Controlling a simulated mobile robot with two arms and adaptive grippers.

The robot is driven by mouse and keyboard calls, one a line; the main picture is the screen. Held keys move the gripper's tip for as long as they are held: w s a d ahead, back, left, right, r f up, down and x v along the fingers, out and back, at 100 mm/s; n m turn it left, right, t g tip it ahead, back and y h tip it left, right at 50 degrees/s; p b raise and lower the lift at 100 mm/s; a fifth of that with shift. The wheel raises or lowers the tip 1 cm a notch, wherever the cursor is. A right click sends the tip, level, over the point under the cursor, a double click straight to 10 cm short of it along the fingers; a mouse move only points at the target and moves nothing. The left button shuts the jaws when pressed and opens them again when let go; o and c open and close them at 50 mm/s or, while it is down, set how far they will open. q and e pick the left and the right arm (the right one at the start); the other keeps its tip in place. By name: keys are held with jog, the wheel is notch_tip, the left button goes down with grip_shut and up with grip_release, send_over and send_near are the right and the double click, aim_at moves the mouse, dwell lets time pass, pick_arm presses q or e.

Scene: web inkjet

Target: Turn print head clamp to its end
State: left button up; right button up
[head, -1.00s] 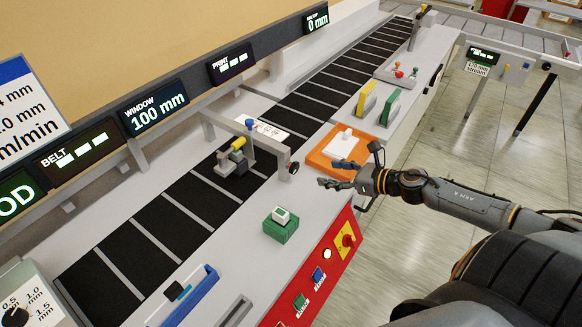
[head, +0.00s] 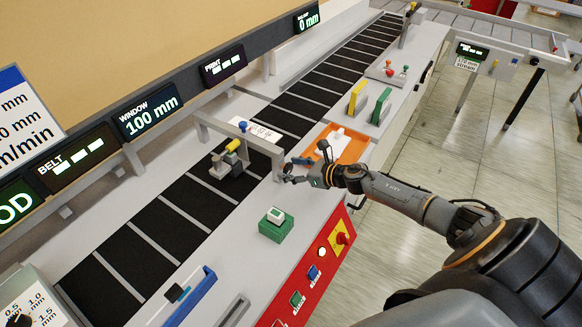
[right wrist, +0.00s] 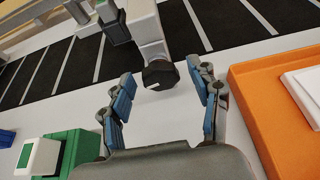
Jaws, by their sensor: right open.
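The print head (head: 229,163), with a yellow cylinder and a blue knob, sits over the black belt on a grey gantry (head: 243,138). A dark round knob, which looks like the clamp, is on the gantry's near post. It shows clearly in the right wrist view (right wrist: 160,74), between and just beyond my open fingertips. My right gripper (head: 292,172) is open and empty beside that post, and its fingers partly hide the knob in the head view. No contact with the knob is visible. My left gripper is not in view.
An orange tray (head: 352,152) with a white block lies right beside my right gripper. A green block with a white top (head: 275,224) stands nearer on the grey deck. Yellow (head: 357,98) and green (head: 381,106) plates stand further along. The red control panel (head: 310,278) faces the aisle.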

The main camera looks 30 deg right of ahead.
jog(key=shift+w+a+f, duration=0.1)
jog(key=shift+w, duration=0.1)
jog(key=c, duration=1.2)
